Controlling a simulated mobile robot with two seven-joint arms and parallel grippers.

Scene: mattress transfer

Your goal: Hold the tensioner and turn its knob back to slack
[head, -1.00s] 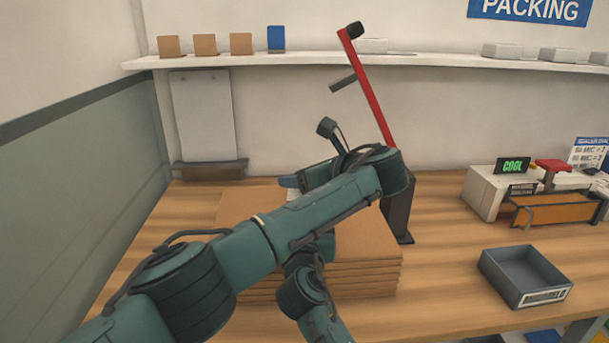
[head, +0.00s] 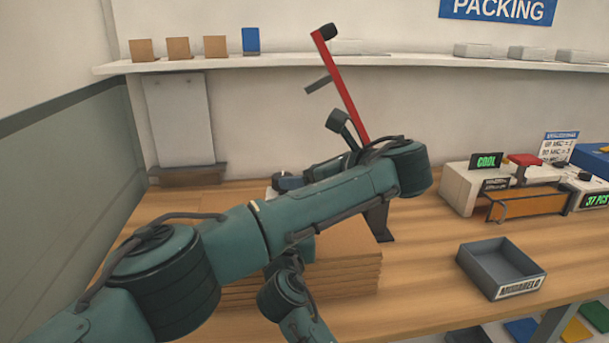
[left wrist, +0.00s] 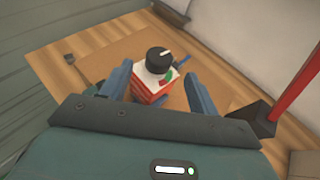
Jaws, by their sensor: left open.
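The tensioner is a small red and white block (left wrist: 150,90) with a black knob (left wrist: 160,58) on top, marked by a white line, in the left wrist view. A green patch shows beside the knob. My left gripper (left wrist: 157,72) is open, with one blue-grey finger on each side of the tensioner. I cannot tell whether either finger touches it. In the head view my left gripper (head: 287,181) is mostly hidden behind my own arm, and so is the tensioner. My right gripper is not in view.
A stack of cardboard sheets (head: 345,275) lies on the wooden bench under my arm. A red lever (head: 342,85) on a dark stand rises behind my wrist. To the right are a grey tray (head: 500,268) and a sealer (head: 470,190). A shelf (head: 390,62) runs along the wall.

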